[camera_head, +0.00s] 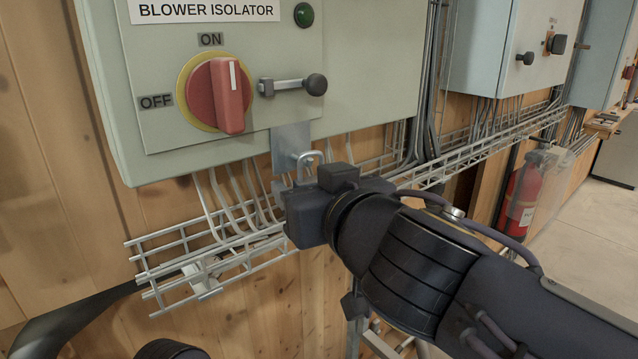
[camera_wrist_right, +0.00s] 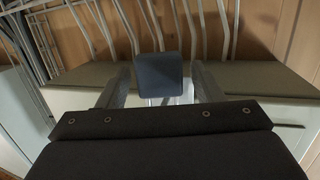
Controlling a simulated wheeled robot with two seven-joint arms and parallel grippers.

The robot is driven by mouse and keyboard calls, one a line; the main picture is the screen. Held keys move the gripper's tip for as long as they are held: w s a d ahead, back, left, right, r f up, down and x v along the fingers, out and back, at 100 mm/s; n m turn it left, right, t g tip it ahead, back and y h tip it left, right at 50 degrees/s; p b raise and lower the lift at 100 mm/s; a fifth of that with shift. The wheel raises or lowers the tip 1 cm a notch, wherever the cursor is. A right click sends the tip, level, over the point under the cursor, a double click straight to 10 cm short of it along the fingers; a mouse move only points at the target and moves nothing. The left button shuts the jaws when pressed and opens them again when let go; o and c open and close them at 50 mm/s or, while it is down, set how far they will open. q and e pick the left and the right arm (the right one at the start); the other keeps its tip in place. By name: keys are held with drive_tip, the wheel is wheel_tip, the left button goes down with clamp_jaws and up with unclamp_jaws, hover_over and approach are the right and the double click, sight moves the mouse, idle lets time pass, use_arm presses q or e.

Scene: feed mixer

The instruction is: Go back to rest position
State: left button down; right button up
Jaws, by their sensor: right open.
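My right gripper (camera_head: 292,192) is just under the grey BLOWER ISOLATOR box (camera_head: 365,70), beside its metal hasp plate (camera_head: 291,143). In the right wrist view, the gripper's two fingers (camera_wrist_right: 160,88) stand apart, one on each side of a dark block (camera_wrist_right: 158,72), probably a padlock body. A metal shackle (camera_head: 309,157) shows at the hasp in the head view; the gripper hides what is below it. The red rotary handle (camera_head: 229,95) is upright, its white mark towards ON. My left gripper is not in view.
A latch lever with a black knob (camera_head: 315,84) and a green lamp (camera_head: 304,15) are on the box front. Wire cable trays (camera_head: 205,268) and conduits run below. A second cabinet (camera_head: 497,50) and a red fire extinguisher (camera_head: 522,193) stand to the right. Floor beyond looks clear.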

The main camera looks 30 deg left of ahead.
drive_tip(key=b+v, duration=0.1)
drive_tip(key=v, duration=0.7)
drive_tip(key=w+d+f+m+h, duration=0.35)
drive_tip(key=d+f, duration=0.35)
drive_tip(key=d, duration=0.5)
drive_tip(key=w+d+f+m+h, duration=0.35)
drive_tip(key=d+f, duration=0.45)
drive_tip(key=d, duration=0.3)
drive_tip(key=s+d+f+m+g+h, duration=0.25)
drive_tip(key=s+d+f, duration=0.35)
drive_tip(key=d+f, duration=0.6)
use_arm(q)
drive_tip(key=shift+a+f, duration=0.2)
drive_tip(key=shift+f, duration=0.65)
use_arm(e)
drive_tip(key=s+d+f+m+g, duration=0.1)
drive_tip(key=s+f+m, duration=0.1)
drive_tip(key=s+f, duration=0.4)
drive_tip(key=shift+s+f+m+g, duration=0.35)
drive_tip(key=shift+s+f, duration=0.05)
drive_tip(key=shift+s, duration=0.7)
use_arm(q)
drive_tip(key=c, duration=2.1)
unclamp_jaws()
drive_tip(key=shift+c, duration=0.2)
